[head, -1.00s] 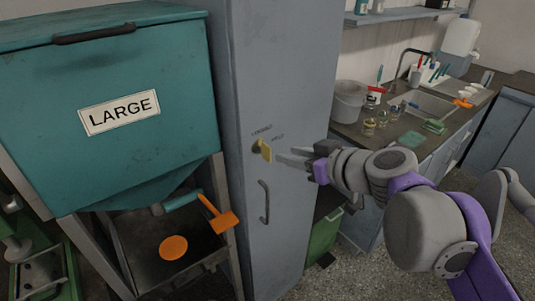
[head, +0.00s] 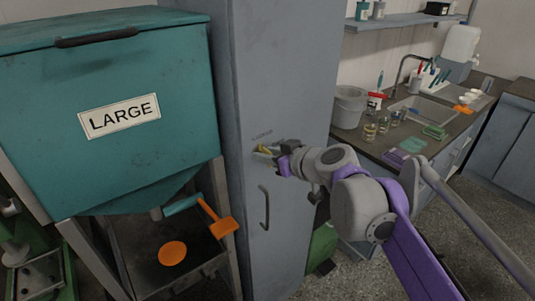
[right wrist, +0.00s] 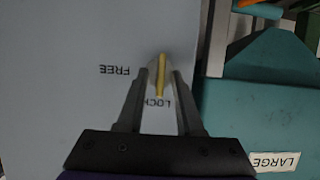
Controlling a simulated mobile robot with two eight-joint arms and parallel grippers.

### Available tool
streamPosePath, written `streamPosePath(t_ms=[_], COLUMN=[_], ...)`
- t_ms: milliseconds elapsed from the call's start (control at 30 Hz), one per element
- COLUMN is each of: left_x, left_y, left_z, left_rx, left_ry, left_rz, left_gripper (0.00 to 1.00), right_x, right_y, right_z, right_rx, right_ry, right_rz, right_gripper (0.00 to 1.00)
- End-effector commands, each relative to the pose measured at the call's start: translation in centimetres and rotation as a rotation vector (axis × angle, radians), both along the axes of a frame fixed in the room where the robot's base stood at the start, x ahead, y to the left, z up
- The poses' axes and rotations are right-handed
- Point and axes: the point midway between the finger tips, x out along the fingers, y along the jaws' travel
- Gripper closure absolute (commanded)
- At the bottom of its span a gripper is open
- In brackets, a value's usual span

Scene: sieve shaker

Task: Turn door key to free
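The yellow door key (head: 262,150) sits in the lock of the tall grey cabinet door (head: 285,80). My right gripper (head: 270,151) is at the key. In the right wrist view, the key (right wrist: 161,76) stands between the two fingers of the right gripper (right wrist: 161,80), which are open with a visible gap on each side. The labels FREE (right wrist: 115,70) and LOCK (right wrist: 157,102) show upside down there; the key's grip points towards LOCK. The fingers partly cover the LOCK label. My left gripper is in no view.
The door's dark handle (head: 265,208) is below the key. A teal hopper marked LARGE (head: 120,115) stands left of the cabinet, with an orange-ended lever (head: 222,227) sticking out. A counter with a grey bucket (head: 348,107) and glass jars is to the right.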

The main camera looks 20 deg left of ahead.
Motion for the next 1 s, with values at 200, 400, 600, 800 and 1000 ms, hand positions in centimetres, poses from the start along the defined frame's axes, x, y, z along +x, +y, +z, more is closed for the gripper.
streamPosePath(t_ms=[200, 400, 600, 800, 1000], left_x=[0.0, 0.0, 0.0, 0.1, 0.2], left_y=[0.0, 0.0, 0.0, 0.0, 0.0], left_z=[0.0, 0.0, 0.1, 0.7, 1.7], left_rx=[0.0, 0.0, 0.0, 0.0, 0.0], left_ry=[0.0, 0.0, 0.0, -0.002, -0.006], left_rz=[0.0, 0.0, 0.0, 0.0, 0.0], left_gripper=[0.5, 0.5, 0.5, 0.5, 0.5], right_x=[0.0, 0.0, 0.0, 0.1, 0.3], right_y=[0.0, 0.0, 0.0, -0.1, -0.2], right_z=[0.0, 0.0, 0.0, 0.1, 0.2], right_rx=[0.0, 0.0, 0.005, 0.042, 0.124], right_ry=[0.0, 0.0, 0.007, 0.053, 0.158], right_rz=[0.0, 0.0, 0.0, -0.001, -0.001], right_gripper=[1.0, 1.0, 1.0, 1.0, 1.0])
